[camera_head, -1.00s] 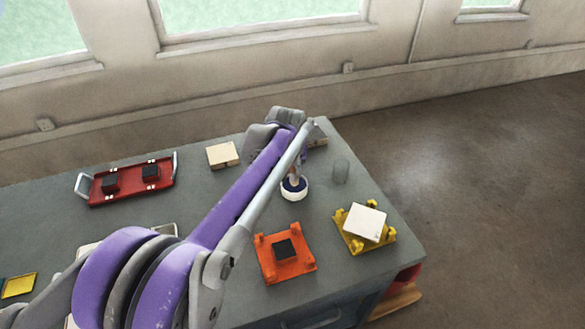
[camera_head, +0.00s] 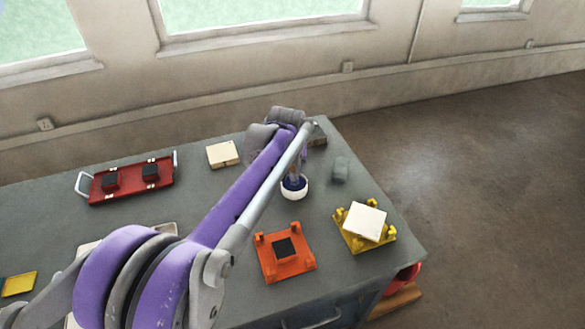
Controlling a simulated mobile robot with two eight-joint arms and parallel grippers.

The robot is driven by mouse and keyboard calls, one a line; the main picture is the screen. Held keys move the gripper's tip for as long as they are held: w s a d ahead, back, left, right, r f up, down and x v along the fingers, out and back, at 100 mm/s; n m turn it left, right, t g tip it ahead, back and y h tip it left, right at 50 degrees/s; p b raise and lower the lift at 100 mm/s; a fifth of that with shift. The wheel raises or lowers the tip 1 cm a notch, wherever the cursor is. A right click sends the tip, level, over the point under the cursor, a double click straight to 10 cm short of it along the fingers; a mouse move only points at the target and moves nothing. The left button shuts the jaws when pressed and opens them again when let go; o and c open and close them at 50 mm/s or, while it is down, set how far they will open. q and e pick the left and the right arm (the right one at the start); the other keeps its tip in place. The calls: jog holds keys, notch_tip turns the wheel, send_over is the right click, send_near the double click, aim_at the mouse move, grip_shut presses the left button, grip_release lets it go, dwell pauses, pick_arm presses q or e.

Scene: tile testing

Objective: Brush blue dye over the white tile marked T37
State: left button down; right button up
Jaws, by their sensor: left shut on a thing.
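A white tile (camera_head: 365,221) lies tilted on a yellow stand (camera_head: 383,240) at the right of the table; no marking can be read on it. A small white bowl (camera_head: 294,193) with dark blue dye stands left of and behind it. My left arm reaches over the table from the lower left. My left gripper (camera_head: 299,160) is above the bowl, partly hidden by its own arm, and shut on what seems to be the brush, whose lower end points down into the bowl. The brush is mostly hidden. My right gripper is not in view.
An orange stand (camera_head: 304,263) with a dark square is in front of the bowl. A grey cylinder (camera_head: 340,170) stands right of the bowl. A cream tile (camera_head: 222,154) and a red tray (camera_head: 131,191) with dark blocks lie at the back left. A yellow piece (camera_head: 19,284) lies far left.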

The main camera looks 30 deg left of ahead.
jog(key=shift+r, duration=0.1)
pick_arm(q)
jog(key=shift+r+p, duration=1.95)
jog(key=shift+r, duration=1.55)
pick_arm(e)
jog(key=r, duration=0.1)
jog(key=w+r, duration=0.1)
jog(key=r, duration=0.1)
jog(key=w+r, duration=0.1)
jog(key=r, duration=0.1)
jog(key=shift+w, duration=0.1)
pick_arm(q)
jog(key=shift+f, duration=0.1)
